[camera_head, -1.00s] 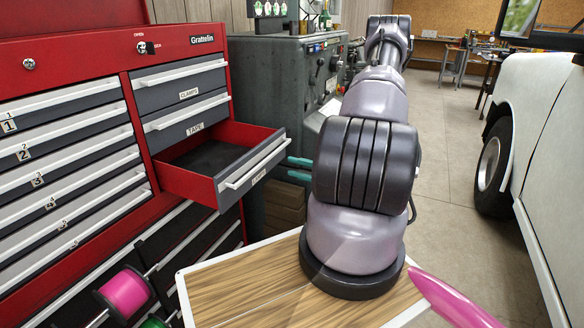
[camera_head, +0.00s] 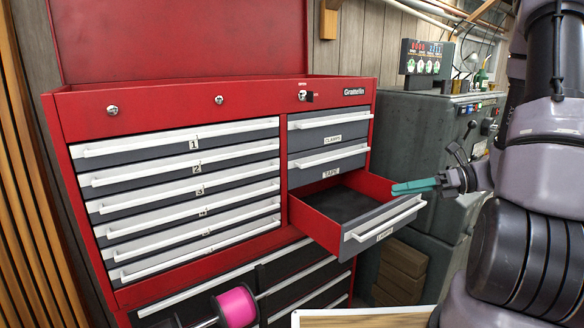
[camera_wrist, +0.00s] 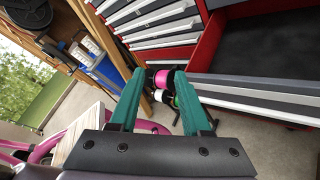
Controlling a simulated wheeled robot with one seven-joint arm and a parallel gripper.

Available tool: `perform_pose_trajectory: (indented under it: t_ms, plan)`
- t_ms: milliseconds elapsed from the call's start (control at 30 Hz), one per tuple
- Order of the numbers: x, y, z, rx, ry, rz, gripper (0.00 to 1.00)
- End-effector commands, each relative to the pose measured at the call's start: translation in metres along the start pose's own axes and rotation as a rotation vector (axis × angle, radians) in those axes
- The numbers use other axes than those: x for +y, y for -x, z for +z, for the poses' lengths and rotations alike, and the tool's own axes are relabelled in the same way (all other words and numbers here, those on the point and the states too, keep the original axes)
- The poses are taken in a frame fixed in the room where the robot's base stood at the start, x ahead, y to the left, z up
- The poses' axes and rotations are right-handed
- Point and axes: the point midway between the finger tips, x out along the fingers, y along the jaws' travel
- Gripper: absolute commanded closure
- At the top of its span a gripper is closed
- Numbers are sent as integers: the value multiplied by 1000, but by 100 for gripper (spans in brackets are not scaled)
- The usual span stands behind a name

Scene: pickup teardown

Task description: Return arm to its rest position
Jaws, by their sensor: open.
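My gripper (camera_head: 414,187) has teal fingers and is beside the front right corner of the pulled-out drawer (camera_head: 372,222) in the head view. In the wrist view my gripper (camera_wrist: 160,98) is open, with two teal fingers apart and nothing between them. The open drawer (camera_wrist: 265,92) shows at the upper right there, with its dark liner bare in the part I see. My arm rises along the right edge of the head view.
The red tool chest (camera_head: 210,92) has its other labelled drawers shut. A grey machine cabinet (camera_head: 415,130) stands right of it. A pink spool (camera_head: 236,306) sits on a rod below the chest. A wooden tabletop edge (camera_head: 365,318) shows at the bottom.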

Motion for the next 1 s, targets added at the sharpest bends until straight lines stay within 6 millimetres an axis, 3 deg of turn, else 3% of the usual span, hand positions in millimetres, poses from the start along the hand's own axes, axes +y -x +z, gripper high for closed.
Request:
perform_pose_trajectory:
  t_ms: [100, 367, 800, 1000]
  plan:
    - [35, -7, 11, 181, 256, 17, 52]
    - [93, -5, 21, 545, 806, 41, 52]
    - [170, 28, 62, 1100, 1752, -7, 52]
    - [201, 44, 86, 1280, 2066, -71, 52]
